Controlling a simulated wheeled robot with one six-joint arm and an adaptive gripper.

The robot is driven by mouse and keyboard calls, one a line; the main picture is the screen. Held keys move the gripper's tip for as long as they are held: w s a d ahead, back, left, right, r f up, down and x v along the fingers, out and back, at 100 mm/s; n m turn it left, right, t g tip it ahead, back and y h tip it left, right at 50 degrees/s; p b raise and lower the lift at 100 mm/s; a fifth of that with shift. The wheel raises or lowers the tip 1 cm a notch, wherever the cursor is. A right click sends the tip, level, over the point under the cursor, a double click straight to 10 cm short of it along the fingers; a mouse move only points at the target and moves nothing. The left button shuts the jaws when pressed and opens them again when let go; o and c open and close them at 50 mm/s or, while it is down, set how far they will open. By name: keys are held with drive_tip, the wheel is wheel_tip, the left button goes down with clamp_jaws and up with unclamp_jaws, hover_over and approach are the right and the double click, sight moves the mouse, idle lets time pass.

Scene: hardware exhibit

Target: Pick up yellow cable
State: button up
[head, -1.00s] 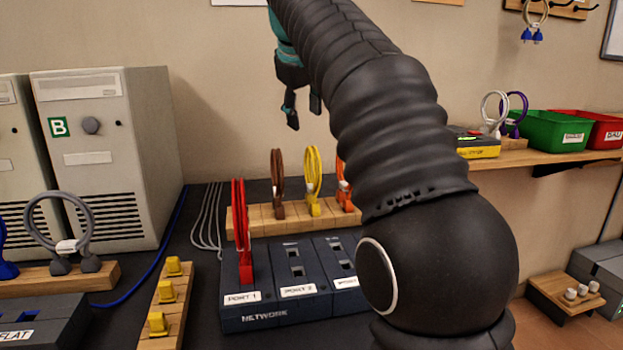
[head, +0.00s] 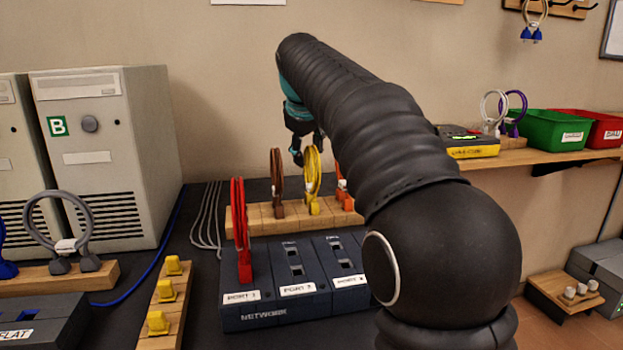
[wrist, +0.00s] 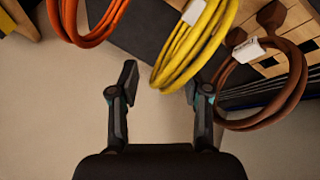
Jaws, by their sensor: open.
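The yellow cable (head: 313,172) is a coiled loop standing upright in the wooden rack, between a brown cable and an orange cable. In the wrist view the yellow cable (wrist: 192,45) hangs in from the top, just ahead of the gap between my fingers and nearer the right finger. My gripper (head: 309,150) is behind the top of the yellow loop in the head view. Whether the right finger touches the yellow cable cannot be told.
The brown cable (wrist: 285,95) curves close beside the right finger. The orange cable (wrist: 88,25) is at upper left, apart from the left finger. The wooden rack (head: 262,220) stands behind the network box (head: 275,315), where a red cable (head: 240,225) is plugged in.

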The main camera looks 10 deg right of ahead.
clamp_jaws()
idle(0.4)
